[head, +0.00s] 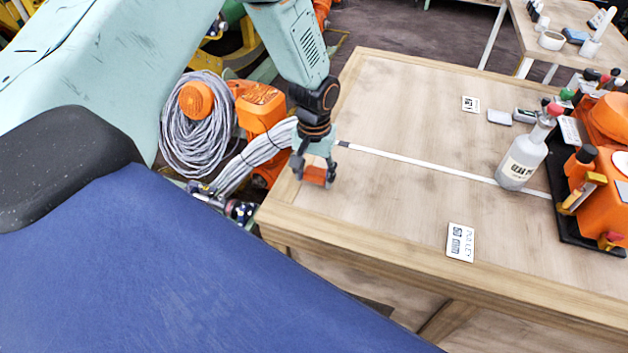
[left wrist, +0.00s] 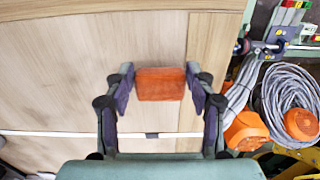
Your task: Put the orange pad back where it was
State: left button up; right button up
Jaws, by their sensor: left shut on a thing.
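The orange pad (head: 315,176) is a small block between the fingers of my left gripper (head: 313,172). In the left wrist view the pad (left wrist: 160,83) sits between the two fingertips of my left gripper (left wrist: 164,88), which is shut on it. In the head view the gripper points down over the left end of the wooden table (head: 400,190), close to its left edge. I cannot tell whether the pad touches the tabletop. My right gripper is not in view.
A white strip (head: 430,164) runs across the table. A labelled card (head: 461,242) lies near the front edge. A bottle (head: 523,152) and an orange machine (head: 600,190) stand at the right. Coiled grey cable (head: 190,140) hangs beyond the left edge. The table's middle is mostly clear.

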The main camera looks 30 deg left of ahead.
aim_at(314, 176)
pick_arm(q)
jog(key=shift+f, duration=0.85)
jog(key=shift+w+f, duration=0.1)
jog(key=shift+f, duration=0.15)
jog(key=o, duration=1)
jog(key=shift+f, duration=0.1)
notch_tip(314, 176, up, 12)
jog(key=shift+r+p, duration=0.15)
jog(key=shift+p, duration=1)
